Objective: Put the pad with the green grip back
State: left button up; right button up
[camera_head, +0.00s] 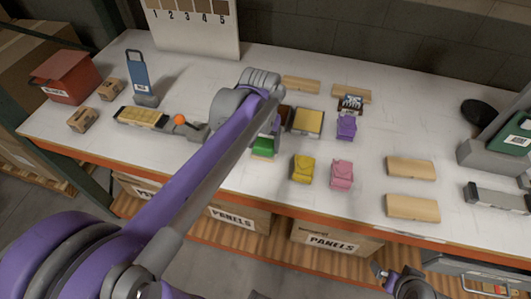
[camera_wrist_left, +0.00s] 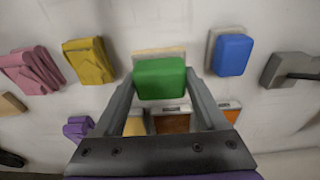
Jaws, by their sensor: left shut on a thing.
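The pad with the green grip shows in the head view (camera_head: 263,147) below my left gripper (camera_head: 268,128), and in the left wrist view (camera_wrist_left: 160,80). In the wrist view my left fingers (camera_wrist_left: 160,105) are shut on its green block, with a pale base edge behind it. I cannot tell whether the pad touches the table. A pad with a blue grip (camera_wrist_left: 233,55) lies beside it in the wrist view. Shallow trays, one yellow (camera_head: 308,122) and one brown (camera_wrist_left: 172,122), lie close by. My right gripper (camera_head: 390,277) is at the lower edge of the head view, its opening unclear.
Folded yellow (camera_head: 303,168), pink (camera_head: 342,173) and purple (camera_head: 346,126) cloths lie right of the gripper. Wooden blocks (camera_head: 411,168) lie further right. A numbered board (camera_head: 195,20) stands at the back. The white tabletop (camera_head: 240,190) is bare near its front edge.

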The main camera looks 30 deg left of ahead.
aim_at(265, 154)
pick_arm(q)
jog(key=shift+w+f, duration=0.1)
jog(key=shift+f, duration=2.3)
jog(key=shift+f, duration=0.15)
jog(key=o, duration=1.2)
jog(key=shift+o, duration=0.2)
